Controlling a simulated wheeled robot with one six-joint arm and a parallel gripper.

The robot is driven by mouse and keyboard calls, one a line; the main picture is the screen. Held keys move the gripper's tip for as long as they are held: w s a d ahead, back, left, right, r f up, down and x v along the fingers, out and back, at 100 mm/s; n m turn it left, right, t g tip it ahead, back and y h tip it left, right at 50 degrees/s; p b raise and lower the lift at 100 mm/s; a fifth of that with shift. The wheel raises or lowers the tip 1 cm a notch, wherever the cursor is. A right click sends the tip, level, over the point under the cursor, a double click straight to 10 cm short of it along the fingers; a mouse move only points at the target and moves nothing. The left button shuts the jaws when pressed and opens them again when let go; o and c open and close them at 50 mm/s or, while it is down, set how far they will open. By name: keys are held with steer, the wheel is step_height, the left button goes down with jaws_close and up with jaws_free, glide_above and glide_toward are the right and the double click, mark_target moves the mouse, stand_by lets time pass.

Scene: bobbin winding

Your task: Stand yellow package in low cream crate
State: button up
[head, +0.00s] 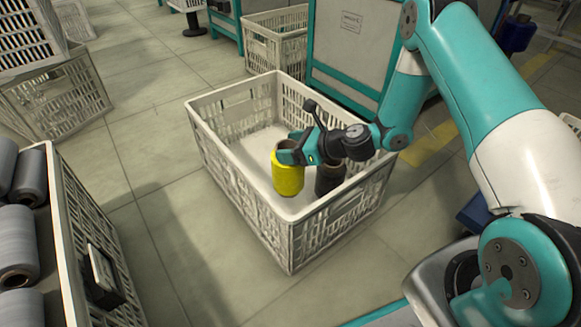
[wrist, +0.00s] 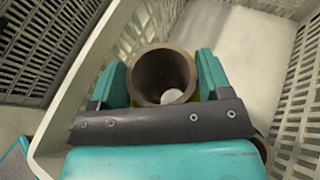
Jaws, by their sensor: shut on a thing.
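The yellow package (head: 288,181) is a yellow-wound bobbin with a brown tube core. It is upright inside the low cream crate (head: 240,192), near the crate's front right part. My gripper (head: 290,152) is shut on its upper end. In the wrist view my gripper (wrist: 163,85) has one teal finger on each side of the brown tube (wrist: 163,72), with a little yellow showing beside it. I cannot tell whether the package's bottom touches the crate floor.
A dark bobbin (head: 329,179) stands in the crate close to the right of the yellow package. The crate floor (head: 243,145) behind and left is bare. A crate of grey bobbins (head: 62,215) is at the left. A teal-framed cabinet (head: 352,50) stands behind.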

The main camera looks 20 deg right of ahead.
steer(key=shift+f+b, duration=1.25)
steer(key=shift+f, duration=0.9)
